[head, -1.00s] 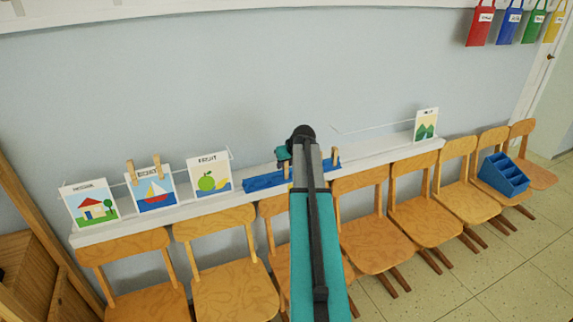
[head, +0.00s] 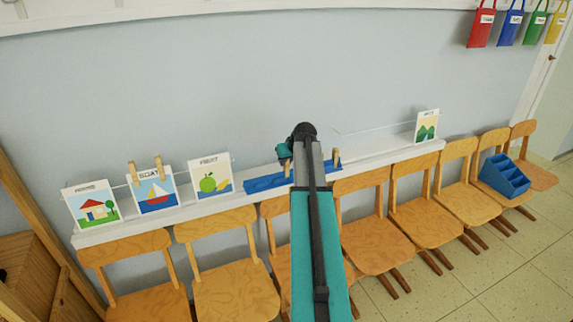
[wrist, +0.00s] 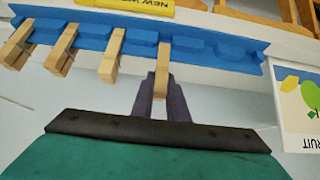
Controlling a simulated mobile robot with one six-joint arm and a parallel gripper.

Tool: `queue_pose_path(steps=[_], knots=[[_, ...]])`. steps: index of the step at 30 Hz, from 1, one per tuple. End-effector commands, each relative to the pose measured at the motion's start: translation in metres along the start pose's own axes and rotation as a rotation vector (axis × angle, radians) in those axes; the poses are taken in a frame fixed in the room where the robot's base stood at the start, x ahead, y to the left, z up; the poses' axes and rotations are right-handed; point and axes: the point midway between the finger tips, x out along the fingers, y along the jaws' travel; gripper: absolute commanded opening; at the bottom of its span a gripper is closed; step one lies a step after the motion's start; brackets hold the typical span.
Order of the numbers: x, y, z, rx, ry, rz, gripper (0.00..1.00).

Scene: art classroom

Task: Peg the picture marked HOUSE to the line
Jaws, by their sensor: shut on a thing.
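The HOUSE picture (head: 93,207), a white card with a red-roofed house, stands at the far left of the white ledge. The thin white line (head: 376,125) runs above the ledge. My gripper (wrist: 161,84) is shut on a wooden peg (wrist: 162,62) at the blue peg rack (wrist: 201,47). The peg's far end still meets the rack; I cannot tell whether it is seated. Several other pegs (wrist: 111,55) stand in the rack to the left in the wrist view. In the head view my arm hides most of the gripper and part of the rack (head: 264,183).
The BOAT picture (head: 155,192) has two pegs at its top. The FRUIT picture (head: 210,180) is beside it; a hills picture (head: 427,127) hangs at the right. Wooden chairs (head: 226,282) line the ledge's front. A blue compartment box (head: 505,177) sits on a chair at right.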

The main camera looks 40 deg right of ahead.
Motion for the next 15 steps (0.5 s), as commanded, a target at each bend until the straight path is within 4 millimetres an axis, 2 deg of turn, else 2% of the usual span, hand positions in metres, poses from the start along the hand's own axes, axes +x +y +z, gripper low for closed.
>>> queue_pose_path(steps=[15], knots=[[-0.014, 0.000, -0.011, 0.000, 0.000, 0.000, 0.01]])
